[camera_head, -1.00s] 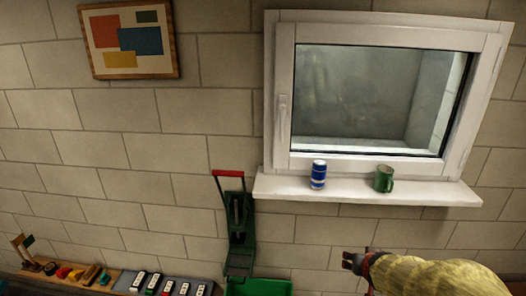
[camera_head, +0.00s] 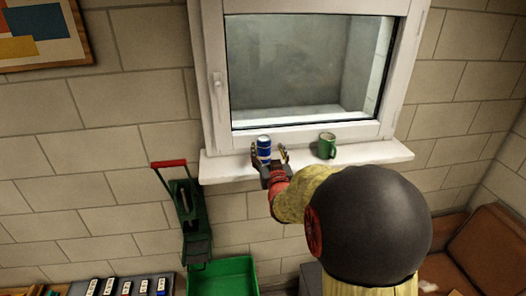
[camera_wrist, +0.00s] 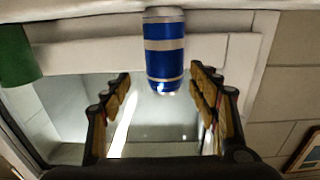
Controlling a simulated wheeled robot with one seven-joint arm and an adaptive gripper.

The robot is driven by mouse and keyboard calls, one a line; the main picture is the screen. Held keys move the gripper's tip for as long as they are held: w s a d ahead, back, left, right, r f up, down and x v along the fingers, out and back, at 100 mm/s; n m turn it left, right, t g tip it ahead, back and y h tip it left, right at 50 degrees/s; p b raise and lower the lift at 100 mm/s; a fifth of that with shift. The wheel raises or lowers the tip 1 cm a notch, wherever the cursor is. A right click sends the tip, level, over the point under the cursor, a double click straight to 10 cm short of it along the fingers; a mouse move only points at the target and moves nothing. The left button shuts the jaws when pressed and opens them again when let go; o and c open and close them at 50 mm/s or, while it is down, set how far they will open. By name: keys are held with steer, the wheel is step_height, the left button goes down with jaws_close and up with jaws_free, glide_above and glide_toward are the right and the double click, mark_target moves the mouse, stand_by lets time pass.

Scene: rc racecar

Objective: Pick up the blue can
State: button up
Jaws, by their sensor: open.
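The blue can (camera_head: 264,147) with white bands stands upright on the white window sill. In the wrist view the blue can (camera_wrist: 164,52) appears upside down, centred between and just beyond the fingertips. My gripper (camera_head: 270,158) is open at the sill, with its fingers on either side of the can's lower part in the head view. In the wrist view my gripper (camera_wrist: 162,85) shows both padded fingers spread wide, with a gap on each side of the can. No contact with the can is visible.
A green mug (camera_head: 326,146) stands on the sill (camera_head: 375,154) right of the can; it also shows in the wrist view (camera_wrist: 17,54). The framed window (camera_head: 300,70) is behind. A green device with a red handle (camera_head: 185,205) and a green bin (camera_head: 222,278) are below left.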

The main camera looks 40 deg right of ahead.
steer(key=shift+w+d+f, duration=0.1)
steer(key=shift+w+f, duration=0.05)
steer(key=shift+w, duration=0.3)
steer(key=shift+f+p+x, duration=0.1)
steer(key=shift+p+x, duration=0.1)
steer(key=shift+x, duration=0.8)
steer(key=shift+f+p+x, duration=0.15)
steer(key=shift+x, duration=0.8)
steer(key=shift+w, duration=0.1)
steer(key=shift+c, duration=1.4)
steer(key=c, duration=0.6)
steer(key=shift+r, duration=0.1)
steer(key=shift+c, duration=0.2)
